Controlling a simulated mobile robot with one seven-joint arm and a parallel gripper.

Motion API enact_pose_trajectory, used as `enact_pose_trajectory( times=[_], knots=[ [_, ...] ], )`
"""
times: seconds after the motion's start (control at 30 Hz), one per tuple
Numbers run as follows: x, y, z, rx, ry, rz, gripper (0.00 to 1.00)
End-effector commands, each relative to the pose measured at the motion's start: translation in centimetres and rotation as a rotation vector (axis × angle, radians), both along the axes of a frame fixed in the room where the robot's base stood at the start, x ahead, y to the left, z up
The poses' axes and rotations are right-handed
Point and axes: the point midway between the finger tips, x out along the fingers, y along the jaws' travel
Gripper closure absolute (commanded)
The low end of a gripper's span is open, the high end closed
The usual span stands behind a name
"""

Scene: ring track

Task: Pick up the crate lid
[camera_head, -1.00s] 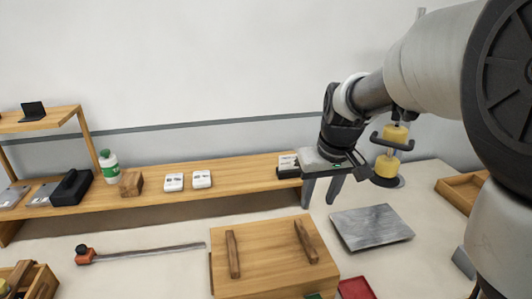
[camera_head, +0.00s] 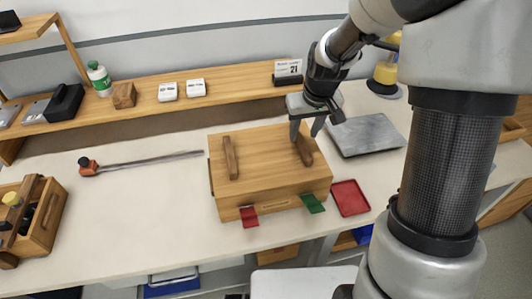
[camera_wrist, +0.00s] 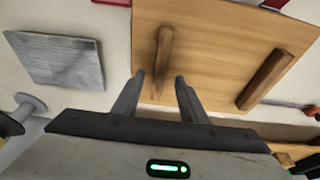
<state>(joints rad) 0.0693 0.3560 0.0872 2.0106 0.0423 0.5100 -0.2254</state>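The crate lid (camera_head: 262,152) is a flat wooden board with two dark wooden bar handles, lying on the wooden crate (camera_head: 285,196). The left handle (camera_head: 230,158) and the right handle (camera_head: 303,151) run front to back. My gripper (camera_head: 307,133) is open and empty above the lid's back right part, close to the right handle. In the wrist view my gripper (camera_wrist: 158,78) has its fingers apart, with the near handle (camera_wrist: 163,56) just beyond and between the fingertips. The lid (camera_wrist: 215,50) fills the upper right there. I cannot tell the exact height of the fingertips above the handle.
A grey metal plate (camera_head: 365,135) lies right of the crate, and a red tray (camera_head: 350,198) at its front right. Red (camera_head: 249,217) and green (camera_head: 312,203) tabs hang at the crate's front. A shelf (camera_head: 140,110) runs behind. A tool box (camera_head: 45,220) stands left.

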Motion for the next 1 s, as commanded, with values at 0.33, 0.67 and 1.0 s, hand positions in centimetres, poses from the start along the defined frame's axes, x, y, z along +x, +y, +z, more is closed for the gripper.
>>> enact_pose_trajectory(
  times=[0.33,0.67,1.0],
  knots=[
    [0.8,0.1,-3.8,0.0,0.001,0.001,0.61],
    [0.8,0.1,-3.7,0.0,0.0,0.0,0.85],
    [0.8,0.1,-3.6,0.0,-0.002,0.0,1.0]
  ],
)
